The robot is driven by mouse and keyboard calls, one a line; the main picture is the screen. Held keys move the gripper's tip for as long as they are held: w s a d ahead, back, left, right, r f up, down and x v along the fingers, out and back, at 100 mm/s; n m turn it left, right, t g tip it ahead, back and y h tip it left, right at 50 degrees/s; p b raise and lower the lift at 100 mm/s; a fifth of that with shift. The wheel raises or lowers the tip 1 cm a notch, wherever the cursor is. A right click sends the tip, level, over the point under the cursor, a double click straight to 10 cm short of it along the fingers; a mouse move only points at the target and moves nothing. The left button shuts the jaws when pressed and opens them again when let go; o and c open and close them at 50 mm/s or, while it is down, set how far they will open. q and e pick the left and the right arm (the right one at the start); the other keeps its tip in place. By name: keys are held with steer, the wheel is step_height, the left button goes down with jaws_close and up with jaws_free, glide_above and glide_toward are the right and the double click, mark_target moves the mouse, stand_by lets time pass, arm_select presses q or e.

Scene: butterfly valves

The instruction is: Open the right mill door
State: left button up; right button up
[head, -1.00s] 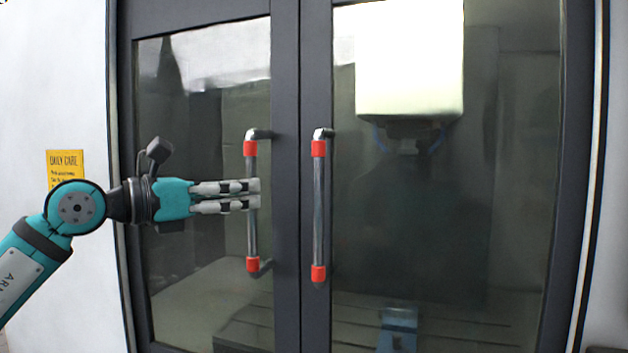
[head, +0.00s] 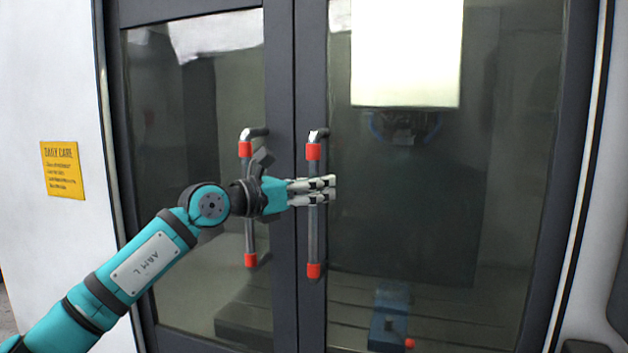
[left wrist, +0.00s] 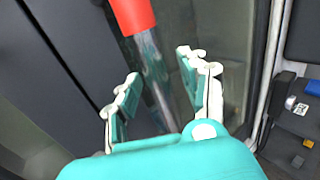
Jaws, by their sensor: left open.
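The right mill door (head: 440,200) is a dark-framed glass door and looks closed. Its handle (head: 315,232) is an upright silver bar with red bands near both ends. My left gripper (head: 333,187) is at this handle, about mid-height, its fingers overlapping the bar. In the left wrist view my left gripper (left wrist: 160,85) is open, and the handle bar (left wrist: 150,62) shows between the two spread fingers, below a red band. I cannot tell whether the fingers touch the bar. My right gripper is not in view.
The left mill door (head: 200,100) looks closed, with a similar handle (head: 250,225) behind my left arm. A yellow sign (head: 62,170) is on the white wall at left. Behind the glass are a white machine head (head: 405,55) and a blue vise-like object (head: 388,318).

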arm_select(q)
steer(key=shift+c, duration=0.4)
jaws_close()
steer(key=shift+w+d+f, duration=0.2)
steer(key=shift+f, duration=0.05)
